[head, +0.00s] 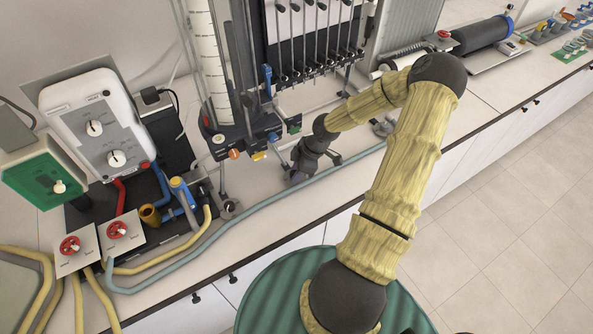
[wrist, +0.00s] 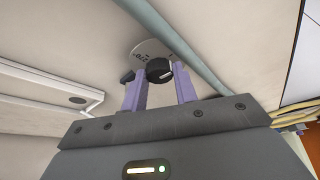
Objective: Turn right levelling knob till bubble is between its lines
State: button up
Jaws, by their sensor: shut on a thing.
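A black knob (wrist: 159,70) with a white mark sits between the two purple fingers of my gripper (wrist: 160,92) in the wrist view. The fingers are shut on its sides. A pale round plate with dark lettering (wrist: 146,50) lies behind the knob. In the head view my gripper (head: 298,174) is low at the bench, right of the tall manometer with the white scale (head: 206,60), and hides the knob. A small pale round spot (head: 218,139) shows on that manometer's base. I cannot make out a bubble or its lines.
A blue-grey hose (head: 262,203) runs along the bench front, close to my gripper; it also passes beside the knob in the wrist view (wrist: 185,45). Another levelling foot (head: 229,208) stands left. A multi-tube board (head: 312,40) stands behind. Yellow hoses (head: 160,262) lie at left.

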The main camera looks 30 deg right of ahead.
jog(key=m+t+b, duration=0.1)
jog(key=m+b, duration=0.1)
jog(key=m, duration=0.1)
jog(key=shift+a+f+m+h+b, duration=0.1)
jog(key=shift+m+h+b, duration=0.2)
jog(key=shift+h, duration=0.1)
jog(key=shift+m+t, duration=0.3)
jog(key=shift+m, duration=0.3)
jog(key=o, duration=1)
jog(key=shift+c, duration=0.2)
jog(key=shift+s, duration=0.1)
jog(key=p+v, duration=0.2)
jog(key=v, duration=1.5)
jog(key=shift+r, duration=0.4)
jog(key=shift+a, duration=0.2)
